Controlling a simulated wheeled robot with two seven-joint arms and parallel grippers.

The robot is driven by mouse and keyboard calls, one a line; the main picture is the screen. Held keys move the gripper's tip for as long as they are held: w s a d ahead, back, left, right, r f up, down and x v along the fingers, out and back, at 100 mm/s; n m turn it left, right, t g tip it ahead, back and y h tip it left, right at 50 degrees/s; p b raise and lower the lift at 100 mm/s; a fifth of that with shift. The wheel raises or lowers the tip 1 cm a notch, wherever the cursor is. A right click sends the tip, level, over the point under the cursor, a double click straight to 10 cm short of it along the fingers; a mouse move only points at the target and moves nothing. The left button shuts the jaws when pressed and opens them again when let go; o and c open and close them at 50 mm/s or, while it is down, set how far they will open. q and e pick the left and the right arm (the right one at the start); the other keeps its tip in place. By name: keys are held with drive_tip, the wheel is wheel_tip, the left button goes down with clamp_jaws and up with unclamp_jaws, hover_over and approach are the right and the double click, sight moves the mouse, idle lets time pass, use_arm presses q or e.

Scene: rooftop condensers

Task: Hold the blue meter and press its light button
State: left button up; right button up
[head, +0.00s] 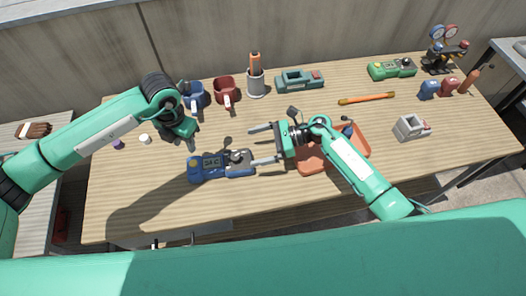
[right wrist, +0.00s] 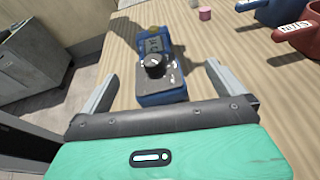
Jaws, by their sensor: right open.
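The blue meter (head: 207,168) lies on the table in the head view, with a dark dial on its right part and a small display. A small yellow button (right wrist: 153,29) shows at its far end in the right wrist view. My right gripper (head: 252,145) is open and empty at the meter's dial end. In the right wrist view the meter (right wrist: 160,89) lies ahead, between the lines of the two spread fingers, with no visible contact. My left gripper (head: 182,128) is above the table behind the meter; its fingers are hidden.
An orange-red tray (head: 312,163) lies under my right arm. A small white item (head: 144,139) lies left. The table front is clear.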

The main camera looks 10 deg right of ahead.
sight(249, 158)
drive_tip(key=f, duration=0.1)
drive_tip(key=d+f+n+h, duration=0.1)
drive_tip(key=shift+s+f+g, duration=0.3)
drive_tip(key=shift+s+g, duration=0.1)
drive_tip(key=shift+s+f, duration=0.1)
drive_tip(key=shift+f, duration=0.2)
drive_tip(key=shift+x, duration=3.55)
drive_tip(key=shift+f, duration=0.1)
drive_tip(key=shift+c, duration=0.4)
drive_tip(key=c, duration=1.1)
use_arm(q)
drive_tip(key=shift+c, duration=1)
use_arm(e)
drive_tip(key=shift+c, duration=0.6)
use_arm(q)
clamp_jaws()
